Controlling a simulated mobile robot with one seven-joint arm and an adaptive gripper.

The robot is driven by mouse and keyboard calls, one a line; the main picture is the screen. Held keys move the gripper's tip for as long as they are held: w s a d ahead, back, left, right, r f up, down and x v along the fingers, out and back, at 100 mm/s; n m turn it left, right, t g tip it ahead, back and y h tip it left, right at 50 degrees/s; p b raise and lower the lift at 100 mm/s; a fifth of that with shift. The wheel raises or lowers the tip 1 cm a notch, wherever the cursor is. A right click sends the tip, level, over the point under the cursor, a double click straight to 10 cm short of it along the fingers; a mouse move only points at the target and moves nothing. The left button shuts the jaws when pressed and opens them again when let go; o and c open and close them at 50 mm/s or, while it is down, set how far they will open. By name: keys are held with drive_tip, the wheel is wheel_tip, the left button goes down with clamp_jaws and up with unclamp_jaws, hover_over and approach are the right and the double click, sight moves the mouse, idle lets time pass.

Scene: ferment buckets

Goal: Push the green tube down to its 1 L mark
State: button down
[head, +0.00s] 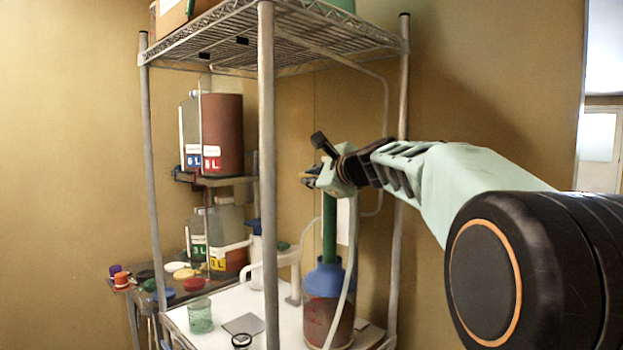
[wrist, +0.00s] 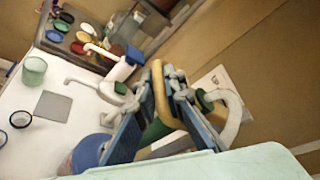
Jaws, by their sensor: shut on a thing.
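The green tube (head: 329,228) stands upright in the neck of a jar with a blue top (head: 329,277) and reddish-brown contents. My gripper (head: 318,178) is shut on the tube's upper end, well above the blue top. In the wrist view the green of the tube (wrist: 154,131) shows between the two blue-padded fingers, beside a tan bar. The blue top (wrist: 88,150) shows at the lower left there. A pale hose (head: 349,265) hangs down along the jar. No 1 L mark is legible, and the tube's lower end is hidden in the jar.
The jar stands on a white shelf (head: 205,341) among metal rack posts (head: 267,180). A green-tinted beaker (head: 200,315), a grey square (head: 243,324) and a white tap-like fitting (head: 277,259) are left of it. Labelled buckets (head: 220,135) and coloured lids stand farther left. A wire shelf hangs above.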

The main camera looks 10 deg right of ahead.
drive_tip(key=shift+f, duration=0.1)
wheel_tip(320, 180, down, 14)
drive_tip(key=b, duration=1.3)
drive_tip(key=shift+r, duration=0.2)
drive_tip(key=c, duration=2)
unclamp_jaws()
drive_tip(key=shift+s, duration=0.1)
drive_tip(key=v, duration=0.7)
drive_tip(key=shift+s+d, duration=0.1)
drive_tip(key=shift+s, duration=0.05)
